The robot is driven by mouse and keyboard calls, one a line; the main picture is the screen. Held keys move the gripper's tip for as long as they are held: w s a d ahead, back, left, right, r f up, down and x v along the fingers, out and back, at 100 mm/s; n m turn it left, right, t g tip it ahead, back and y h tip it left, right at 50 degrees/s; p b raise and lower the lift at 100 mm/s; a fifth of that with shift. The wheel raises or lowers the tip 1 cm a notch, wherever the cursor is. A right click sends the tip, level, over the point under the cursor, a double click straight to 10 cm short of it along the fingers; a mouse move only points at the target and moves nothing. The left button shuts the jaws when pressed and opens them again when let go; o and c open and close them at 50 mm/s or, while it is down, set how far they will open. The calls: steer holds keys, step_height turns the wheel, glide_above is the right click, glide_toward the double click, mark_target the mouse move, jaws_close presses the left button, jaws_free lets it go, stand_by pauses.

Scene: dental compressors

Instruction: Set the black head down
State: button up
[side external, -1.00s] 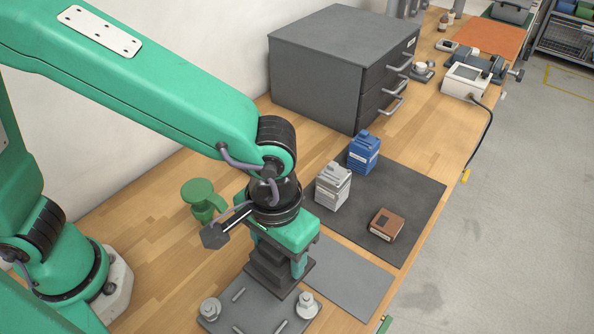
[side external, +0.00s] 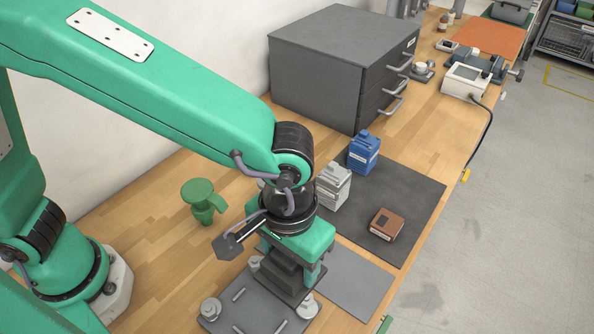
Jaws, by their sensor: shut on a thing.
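My gripper (side external: 294,262) is green, points down and is shut on the black head (side external: 284,268), a dark stepped block. It holds the head over the back right part of a dark grey plate (side external: 240,311) that carries metal posts and slots. The jaws partly hide the head, and I cannot tell whether its underside touches the plate. A grey mat (side external: 358,287) lies just right of the plate.
A darker mat (side external: 415,185) holds a light grey unit (side external: 334,187), a blue unit (side external: 363,152) and a brown unit (side external: 386,224). A green funnel-shaped item (side external: 203,200) stands on the left. A grey drawer cabinet (side external: 320,65) stands behind. The bench's right edge is close.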

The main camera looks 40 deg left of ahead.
steer(key=d, duration=0.9)
steer(key=shift+s+r, duration=0.15)
steer(key=shift+s, duration=0.3)
steer(key=shift+w, duration=0.1)
steer(key=w+f, duration=0.2)
steer(key=w, duration=0.1)
steer(key=w+a+f, duration=0.1)
steer(key=w+f, duration=0.1)
steer(key=w, duration=0.2)
steer(key=w+a+f, duration=0.1)
steer(key=w+f, duration=0.2)
steer(key=w, duration=0.1)
steer(key=shift+w+a, duration=0.15)
steer(key=shift+w, duration=0.05)
steer(key=shift+f, duration=0.1)
steer(key=shift+f, duration=1.95)
steer(key=shift+f, duration=0.15)
steer(key=o, duration=1.4)
